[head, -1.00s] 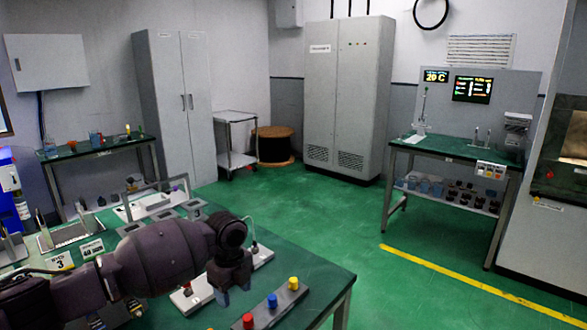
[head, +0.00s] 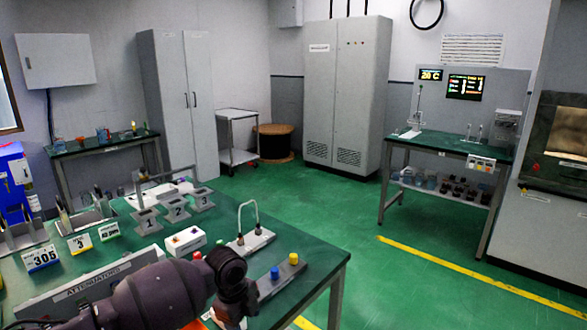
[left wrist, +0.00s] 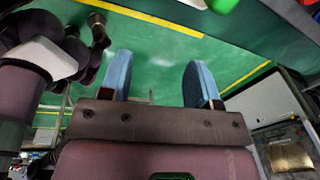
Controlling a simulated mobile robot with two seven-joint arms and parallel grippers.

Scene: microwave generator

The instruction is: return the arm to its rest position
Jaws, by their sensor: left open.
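My left arm comes in from the lower left in the head view, over the front part of the green workbench (head: 315,245). My left gripper (head: 232,318) is low at the bottom edge there, with its fingertips barely visible. In the left wrist view, its two blue fingers (left wrist: 158,85) are spread wide with nothing between them. Green floor with yellow lines shows beyond the fingers. My right gripper is not seen in the head view.
Close to my arm on the bench are a stand with a curved metal rod (head: 247,240), a white box (head: 185,241), a blue knob (head: 275,272), a yellow knob (head: 293,258) and the attenuators rack (head: 92,288). Open green floor (head: 300,205) lies beyond.

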